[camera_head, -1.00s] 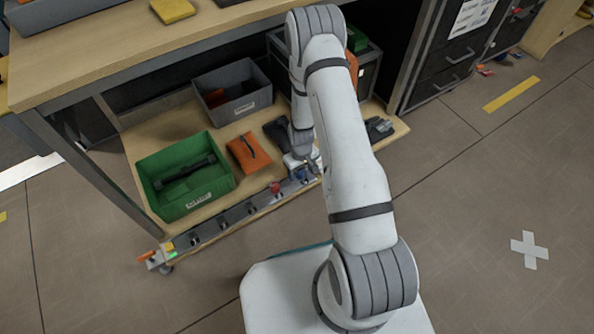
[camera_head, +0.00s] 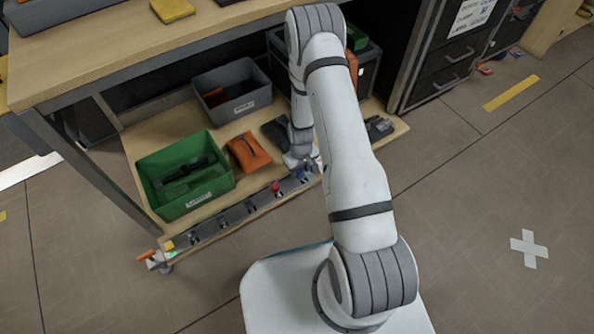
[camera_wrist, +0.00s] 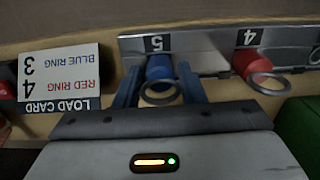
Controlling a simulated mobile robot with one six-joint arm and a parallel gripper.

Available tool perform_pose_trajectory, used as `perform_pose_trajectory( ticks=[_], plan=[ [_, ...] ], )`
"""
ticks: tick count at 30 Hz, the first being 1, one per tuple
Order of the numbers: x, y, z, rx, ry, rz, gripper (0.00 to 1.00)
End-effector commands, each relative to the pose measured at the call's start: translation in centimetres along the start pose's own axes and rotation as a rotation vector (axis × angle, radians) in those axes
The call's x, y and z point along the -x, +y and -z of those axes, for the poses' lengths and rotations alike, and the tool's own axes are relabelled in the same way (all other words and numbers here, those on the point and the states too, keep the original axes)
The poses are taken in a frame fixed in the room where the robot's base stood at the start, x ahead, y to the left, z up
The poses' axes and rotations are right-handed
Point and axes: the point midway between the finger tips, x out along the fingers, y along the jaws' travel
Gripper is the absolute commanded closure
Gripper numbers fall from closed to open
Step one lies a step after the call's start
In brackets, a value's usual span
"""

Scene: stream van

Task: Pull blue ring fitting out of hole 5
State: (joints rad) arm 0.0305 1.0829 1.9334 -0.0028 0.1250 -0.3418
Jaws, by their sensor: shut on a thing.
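The blue ring fitting (camera_wrist: 158,69) stands at the rail's plate marked 5 (camera_wrist: 176,56) in the wrist view, its grey ring facing me. My gripper (camera_wrist: 160,80) has its two blue fingers on either side of the fitting and is shut on it. The fitting's far end meets the plate; I cannot tell how deep it sits in hole 5. In the head view my gripper (camera_head: 302,170) is small at the rail's right part, and the fitting cannot be made out clearly there.
A red ring fitting (camera_wrist: 246,62) sits at the plate marked 4, to the right. A load card (camera_wrist: 58,78) lies left of my fingers. In the head view, a green bin (camera_head: 160,207), an orange case (camera_head: 240,155) and a grey bin (camera_head: 225,112) stand on the shelf behind the rail.

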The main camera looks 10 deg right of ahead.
Motion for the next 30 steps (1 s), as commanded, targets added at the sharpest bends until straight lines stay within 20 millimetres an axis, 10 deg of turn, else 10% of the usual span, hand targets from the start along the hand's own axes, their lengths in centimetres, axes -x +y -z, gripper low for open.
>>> perform_pose_trajectory(
  ticks=[30],
  plan=[
    [2.2, 0.0, 0.2, 0.002, 0.003, -0.001, 0.91]
  ],
)
